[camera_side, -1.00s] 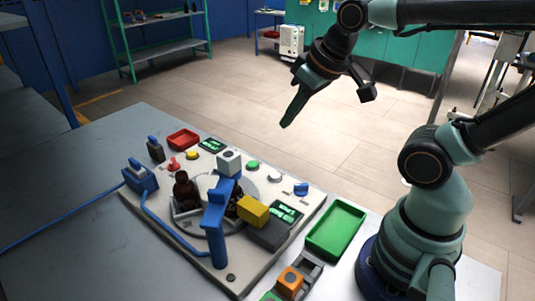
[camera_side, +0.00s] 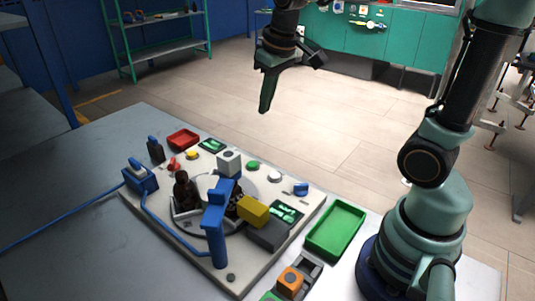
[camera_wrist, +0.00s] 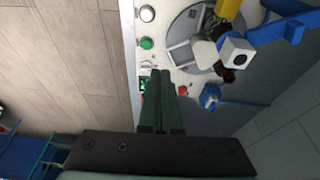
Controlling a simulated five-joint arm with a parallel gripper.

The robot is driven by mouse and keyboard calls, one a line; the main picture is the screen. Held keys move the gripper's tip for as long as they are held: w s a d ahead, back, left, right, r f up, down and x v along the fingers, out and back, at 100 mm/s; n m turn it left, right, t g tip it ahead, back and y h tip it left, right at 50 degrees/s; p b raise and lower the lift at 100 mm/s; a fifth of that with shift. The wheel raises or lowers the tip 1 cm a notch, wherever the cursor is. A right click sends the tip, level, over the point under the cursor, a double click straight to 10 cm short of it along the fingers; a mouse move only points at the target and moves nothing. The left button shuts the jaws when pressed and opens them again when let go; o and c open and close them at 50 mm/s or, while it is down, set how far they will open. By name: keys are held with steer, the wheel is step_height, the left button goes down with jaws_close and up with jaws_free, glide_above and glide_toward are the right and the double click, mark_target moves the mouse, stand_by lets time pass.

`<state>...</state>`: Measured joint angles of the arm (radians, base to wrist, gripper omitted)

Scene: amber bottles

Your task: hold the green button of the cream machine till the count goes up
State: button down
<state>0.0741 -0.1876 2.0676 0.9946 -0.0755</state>
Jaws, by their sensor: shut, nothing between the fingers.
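The cream machine (camera_side: 237,262) lies on the table, with a round turntable and dark bottles in its middle. Its green button (camera_side: 253,164) is on the far right edge, between a grey-white cube and a white knob; it also shows in the wrist view (camera_wrist: 147,43). Two green-lit displays (camera_side: 211,145) (camera_side: 287,212) are on the panel; their digits are too small to read. My gripper (camera_side: 264,111) is shut and empty, pointing down in the air well above the button and apart from it. In the wrist view its fingertips (camera_wrist: 160,73) partly cover one display.
A blue post (camera_side: 213,235) and a yellow block (camera_side: 252,210) rise from the machine. A green tray (camera_side: 336,230) lies to its right, a red tray (camera_side: 183,139) behind it. A blue cable crosses the table at left. The air around my gripper is clear.

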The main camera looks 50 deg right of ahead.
steer(key=g, duration=0.2)
glide_above(252, 164)
steer(key=s, duration=0.2)
step_height(252, 164, down, 5)
steer(key=shift+w+a+f, duration=0.25)
steer(key=shift+w+f, duration=0.2)
steer(key=shift+f, duration=0.15)
steer(key=f, duration=1.4)
steer(key=shift+w+d, duration=0.3)
steer(key=shift+w, duration=0.1)
